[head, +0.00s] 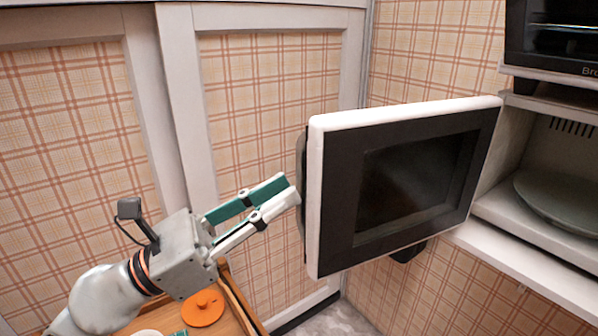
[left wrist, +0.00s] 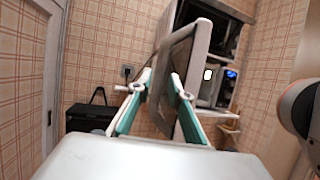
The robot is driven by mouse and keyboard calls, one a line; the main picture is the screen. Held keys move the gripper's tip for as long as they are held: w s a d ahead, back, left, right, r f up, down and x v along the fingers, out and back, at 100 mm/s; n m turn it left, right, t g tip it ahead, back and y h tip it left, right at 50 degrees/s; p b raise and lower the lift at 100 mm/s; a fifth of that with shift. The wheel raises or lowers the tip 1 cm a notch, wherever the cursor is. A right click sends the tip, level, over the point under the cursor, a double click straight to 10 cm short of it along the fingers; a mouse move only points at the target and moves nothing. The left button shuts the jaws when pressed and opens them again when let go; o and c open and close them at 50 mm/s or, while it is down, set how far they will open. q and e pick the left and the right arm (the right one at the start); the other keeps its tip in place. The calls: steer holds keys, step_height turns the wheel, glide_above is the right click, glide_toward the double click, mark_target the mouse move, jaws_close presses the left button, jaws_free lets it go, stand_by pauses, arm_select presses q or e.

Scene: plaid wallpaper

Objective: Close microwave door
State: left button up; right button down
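The microwave door (head: 315,195) stands wide open, its dark window (head: 420,180) facing the head camera. The open microwave cavity (head: 490,207) is at the right, with a round plate (head: 560,200) inside. My left gripper (head: 284,193) is at the door's free left edge, by a grey part that looks like the handle (head: 301,172). In the left wrist view its fingers (left wrist: 160,82) are spread apart, with the door (left wrist: 190,75) seen nearly edge-on just beyond them. I cannot tell whether they touch it. My right gripper is in neither view.
A dark appliance (head: 552,40) sits on the shelf above the microwave. Below my left arm is a wooden surface (head: 240,310) with an orange lid-like object (head: 203,308). White-framed plaid panels (head: 270,110) stand behind the door. A black box (left wrist: 92,117) shows in the left wrist view.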

mark_target(298, 182)
arm_select(q)
steer(key=p+x, duration=0.1)
steer(key=x, duration=0.3)
steer(key=shift+a+r, duration=0.1)
steer(key=shift+r, duration=0.1)
steer(key=shift+w+d, duration=0.2)
steer(key=shift+d, duration=0.2)
jaws_close()
steer(key=shift+s, duration=0.1)
